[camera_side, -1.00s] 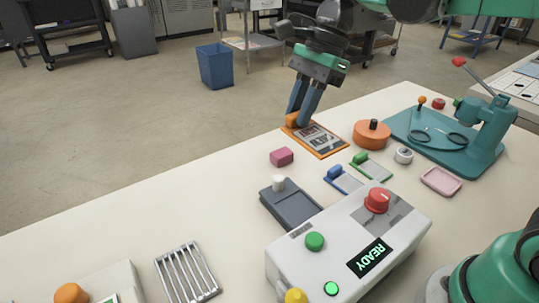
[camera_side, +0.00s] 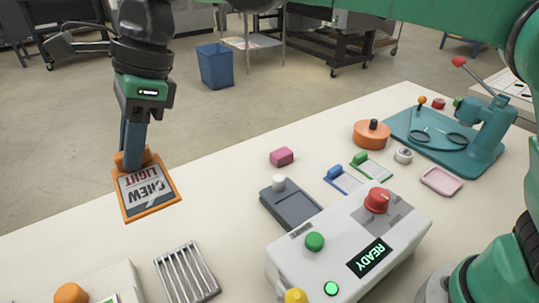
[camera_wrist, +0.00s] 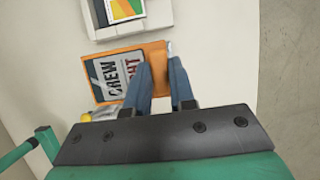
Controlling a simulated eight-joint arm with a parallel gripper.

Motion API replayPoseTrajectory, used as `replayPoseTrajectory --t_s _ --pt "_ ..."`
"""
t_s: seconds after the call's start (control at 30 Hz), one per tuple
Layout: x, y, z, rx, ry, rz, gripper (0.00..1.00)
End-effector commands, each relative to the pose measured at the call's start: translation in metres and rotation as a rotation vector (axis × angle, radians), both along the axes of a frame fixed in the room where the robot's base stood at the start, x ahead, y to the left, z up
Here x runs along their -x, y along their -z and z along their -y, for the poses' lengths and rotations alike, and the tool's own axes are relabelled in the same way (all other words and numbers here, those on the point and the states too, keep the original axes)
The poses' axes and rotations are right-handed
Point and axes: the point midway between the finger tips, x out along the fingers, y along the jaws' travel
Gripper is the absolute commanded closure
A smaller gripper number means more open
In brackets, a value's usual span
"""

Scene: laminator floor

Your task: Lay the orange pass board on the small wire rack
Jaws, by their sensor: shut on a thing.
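The orange pass board (camera_side: 172,186) has an orange frame and a grey and white face reading "CREW" and "LIGHT". My gripper (camera_side: 133,160) is shut on its far edge and holds it raised, overlapping the table's far edge in the side view. The wrist view also shows the board (camera_wrist: 96,72), with my gripper (camera_wrist: 160,72) at its right part. The small wire rack (camera_side: 186,272), silver with parallel bars, lies at the table's front left, below and right of the board in the side view. Nothing is on it. I cannot make out the rack in the wrist view.
A white machine with an orange knob (camera_side: 71,293) stands left of the rack. The white laminator (camera_side: 345,240), showing READY, stands right of it. A dark grey device (camera_side: 290,205) and pink block (camera_side: 281,157) lie behind.

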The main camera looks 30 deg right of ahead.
Motion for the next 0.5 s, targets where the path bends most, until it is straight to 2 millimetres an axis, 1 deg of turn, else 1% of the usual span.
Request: replayPoseTrajectory --t_s 0.17,0.4,0.5 --pt "0.0 0.039 0.0 0.0 0.0 0.0 1.0" --pt "0.0 0.103 0.0 0.0 0.0 0.001 1.0" --pt "0.0 0.127 0.0 0.0 0.0 0.001 1.0"
